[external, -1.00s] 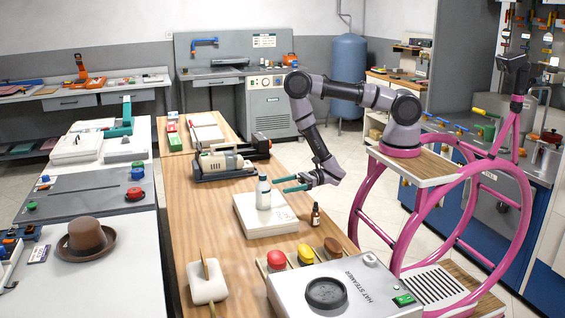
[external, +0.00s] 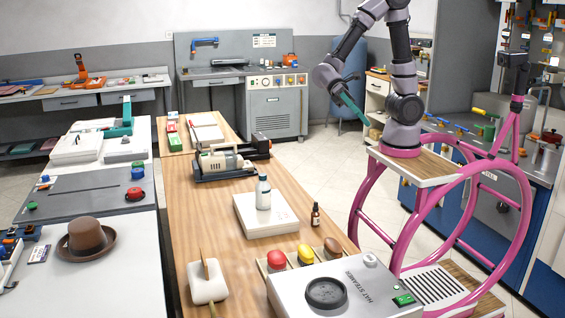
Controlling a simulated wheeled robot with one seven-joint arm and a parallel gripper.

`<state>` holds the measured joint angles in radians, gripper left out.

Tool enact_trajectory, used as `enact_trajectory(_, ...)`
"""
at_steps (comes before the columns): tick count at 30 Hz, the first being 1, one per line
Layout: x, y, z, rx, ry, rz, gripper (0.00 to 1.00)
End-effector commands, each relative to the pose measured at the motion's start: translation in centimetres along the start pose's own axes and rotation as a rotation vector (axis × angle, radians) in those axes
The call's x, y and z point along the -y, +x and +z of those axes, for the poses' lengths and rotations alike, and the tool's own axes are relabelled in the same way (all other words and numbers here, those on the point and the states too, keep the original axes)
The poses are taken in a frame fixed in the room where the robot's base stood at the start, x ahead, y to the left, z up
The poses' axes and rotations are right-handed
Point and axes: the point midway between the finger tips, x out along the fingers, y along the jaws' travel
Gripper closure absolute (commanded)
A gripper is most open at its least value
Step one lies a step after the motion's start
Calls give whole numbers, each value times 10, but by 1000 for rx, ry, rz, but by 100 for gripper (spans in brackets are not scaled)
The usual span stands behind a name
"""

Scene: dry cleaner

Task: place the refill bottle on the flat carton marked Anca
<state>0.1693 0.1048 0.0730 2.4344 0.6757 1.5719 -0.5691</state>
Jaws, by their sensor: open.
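The refill bottle (external: 263,194), pale with a light label and a cap, stands upright on a flat white carton (external: 248,222) on the wooden table. Any name on the carton is too small to read. My gripper (external: 350,107), with teal fingers, is raised well above and to the right of the table, away from the bottle. It is open and nothing shows in it.
A small brown dropper bottle (external: 315,216) stands just right of the carton. The hat steamer (external: 335,288) and several coloured-top items are in front. A grey machine (external: 222,163) lies behind. A bare strip of table (external: 200,225) runs left of the carton.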

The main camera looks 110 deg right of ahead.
Motion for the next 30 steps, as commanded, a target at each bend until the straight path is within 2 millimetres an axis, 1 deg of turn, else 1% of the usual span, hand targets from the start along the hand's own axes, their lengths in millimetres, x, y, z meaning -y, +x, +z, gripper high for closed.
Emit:
enact_trajectory(1, -7, -6, 12, -66, -65, 68, 0)
enact_trajectory(3, -20, -16, 22, -165, -142, 164, 0)
enact_trajectory(5, -29, -27, 29, -260, -208, 234, 0)
enact_trajectory(8, -39, -50, 38, -431, -319, 329, 0)
enact_trajectory(9, -42, -61, 41, -503, -364, 360, 0)
enact_trajectory(12, -44, -90, 51, -685, -473, 412, 0)
enact_trajectory(15, -41, -116, 61, -845, -565, 435, 0)
enact_trajectory(18, -38, -137, 71, -963, -633, 440, 0)
enact_trajectory(21, -35, -149, 78, -1034, -673, 438, 0)
enact_trajectory(23, -34, -153, 80, -1055, -685, 438, 0)
enact_trajectory(30, -34, -154, 80, -1064, -689, 437, 0)
